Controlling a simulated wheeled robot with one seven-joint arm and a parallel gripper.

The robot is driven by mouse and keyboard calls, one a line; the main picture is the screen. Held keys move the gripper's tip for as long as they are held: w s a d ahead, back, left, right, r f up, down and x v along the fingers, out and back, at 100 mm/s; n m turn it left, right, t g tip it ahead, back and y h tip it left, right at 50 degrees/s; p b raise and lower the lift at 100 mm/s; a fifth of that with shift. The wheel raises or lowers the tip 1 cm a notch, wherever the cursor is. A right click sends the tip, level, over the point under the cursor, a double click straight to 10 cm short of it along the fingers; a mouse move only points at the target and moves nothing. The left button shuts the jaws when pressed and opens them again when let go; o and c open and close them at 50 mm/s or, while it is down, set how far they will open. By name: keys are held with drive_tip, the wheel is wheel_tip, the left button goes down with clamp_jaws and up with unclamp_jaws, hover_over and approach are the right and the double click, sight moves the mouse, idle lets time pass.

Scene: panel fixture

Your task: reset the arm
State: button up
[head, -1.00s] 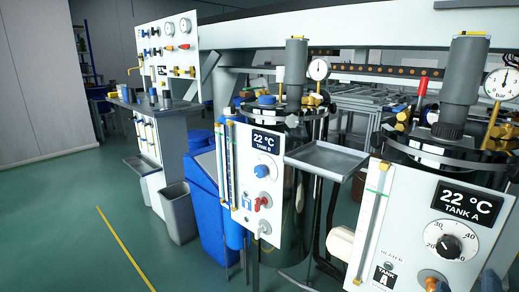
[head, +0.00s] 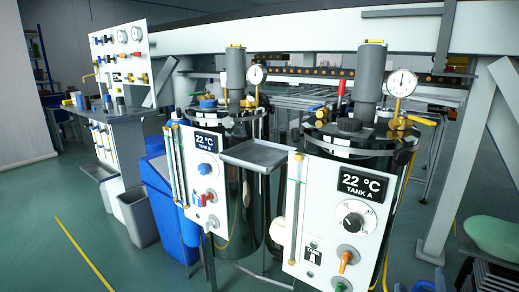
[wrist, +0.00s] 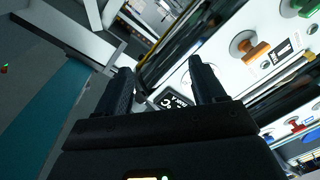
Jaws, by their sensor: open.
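My gripper (wrist: 160,72) shows in the wrist view with its two dark fingers apart and nothing between them. Beyond the fingertips is a tilted view of a white tank panel (wrist: 222,75) with an orange-handled knob (wrist: 250,47) and a dark display. The gripper looks clear of the panel, though the distance is hard to tell. In the head view I cannot make out the gripper. The tank A panel (head: 327,213) there has a 22 °C display, a round dial (head: 355,222) and an orange handle (head: 345,260).
A second tank panel (head: 203,187) stands to the left, with a grey tray (head: 255,155) between the tanks. Gauges and valves sit on the lids. A grey bin (head: 138,216) and a valve board (head: 121,55) are further left. A frame post (head: 458,185) stands at right. The left floor is clear.

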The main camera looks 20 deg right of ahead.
drive_tip(key=s+a+r+n+t+y+p, duration=0.2)
drive_tip(key=s+a+r+n+y+p, duration=0.15)
drive_tip(key=s+a+y+p, duration=0.8)
drive_tip(key=s+a+r+m+t+y+p, duration=0.1)
drive_tip(key=s+r+m+p, duration=0.3)
drive_tip(key=s+r+p, duration=0.7)
wheel_tip(320, 180, up, 5)
drive_tip(key=s, duration=0.2)
drive_tip(key=shift+s+a+f+p, duration=0.2)
drive_tip(key=shift+s+a+p, duration=0.15)
drive_tip(key=shift+s, duration=0.05)
